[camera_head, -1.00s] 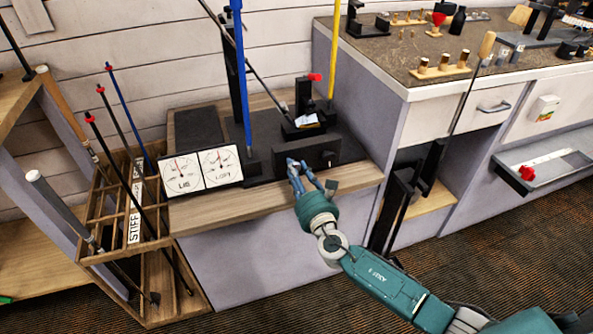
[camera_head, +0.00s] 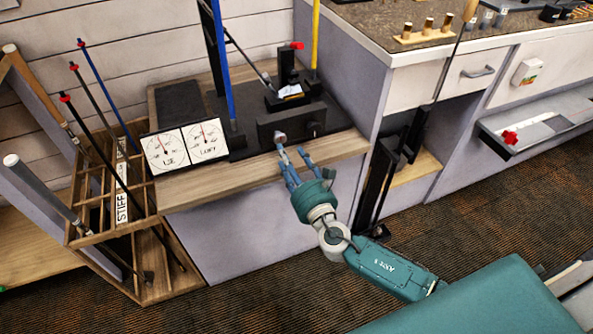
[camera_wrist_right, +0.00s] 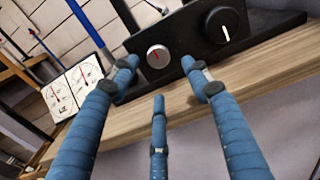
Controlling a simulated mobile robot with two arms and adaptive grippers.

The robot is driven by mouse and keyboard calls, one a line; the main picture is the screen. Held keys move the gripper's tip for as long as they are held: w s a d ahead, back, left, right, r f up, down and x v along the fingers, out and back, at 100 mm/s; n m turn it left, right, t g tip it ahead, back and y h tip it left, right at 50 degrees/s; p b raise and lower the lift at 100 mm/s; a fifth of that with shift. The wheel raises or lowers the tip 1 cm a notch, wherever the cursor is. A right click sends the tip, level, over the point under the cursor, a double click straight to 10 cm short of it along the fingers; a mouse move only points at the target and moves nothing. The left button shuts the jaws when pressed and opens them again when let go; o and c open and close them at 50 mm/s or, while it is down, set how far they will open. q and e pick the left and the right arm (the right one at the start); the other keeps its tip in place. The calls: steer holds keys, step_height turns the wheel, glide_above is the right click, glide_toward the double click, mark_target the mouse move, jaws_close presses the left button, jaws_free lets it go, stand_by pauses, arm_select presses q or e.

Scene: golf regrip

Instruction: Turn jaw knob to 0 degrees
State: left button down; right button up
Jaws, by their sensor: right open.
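A black control box (camera_head: 297,127) on the bench has two round knobs on its front. The left knob is silver with a red mark (camera_head: 280,137); it shows in the right wrist view (camera_wrist_right: 158,57). The right knob is black with a white line (camera_wrist_right: 222,25). I see no label that tells which is the jaw knob. My right gripper (camera_head: 292,152) is open and empty, its blue fingers just in front of and below the silver knob. In the right wrist view the fingers (camera_wrist_right: 160,76) are spread around the silver knob's line, apart from it. My left gripper is not in view.
Two white dial gauges (camera_head: 186,146) stand left of the box. A blue shaft (camera_head: 222,70) and a yellow shaft (camera_head: 314,45) rise behind it. A wooden club rack (camera_head: 110,200) stands at the left. The wooden bench front edge (camera_head: 230,187) lies below the box.

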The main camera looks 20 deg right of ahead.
steer(key=s, duration=0.6)
stand_by(0.3)
